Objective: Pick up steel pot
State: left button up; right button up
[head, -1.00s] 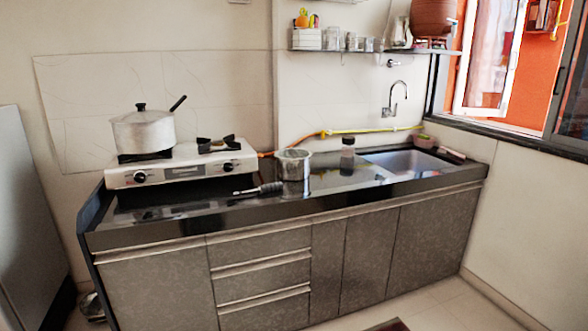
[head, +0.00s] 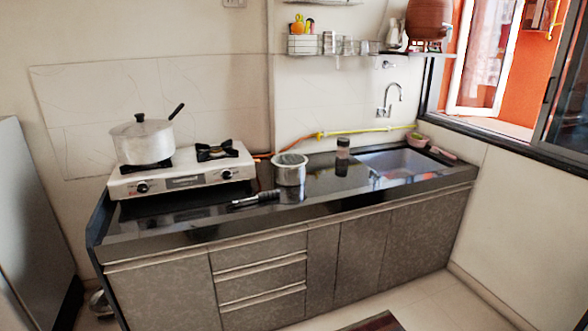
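A small open steel pot (head: 290,170) stands upright on the black counter, between the stove and the sink. A dark-handled utensil or handle (head: 255,199) lies in front of it to the left; I cannot tell whether it is joined to the pot. A larger silver pot (head: 144,143) with a lid and a dark handle pointing up to the right sits on the left burner of the stove (head: 183,180). Neither of my grippers is in view.
A dark-lidded jar (head: 342,158) stands right of the small pot, by the sink (head: 400,163). A yellow-orange hose (head: 365,130) runs along the wall. A shelf (head: 360,53) holds glasses and a clay pot (head: 428,20). Floor shows at the lower right.

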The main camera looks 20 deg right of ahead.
aim_at(289, 168)
jog(key=i+z, duration=0.15)
jog(key=z, duration=0.3)
jog(key=i+z, duration=0.15)
jog(key=z, duration=0.3)
jog(key=i+j+z, duration=0.1)
jog(key=z, duration=0.35)
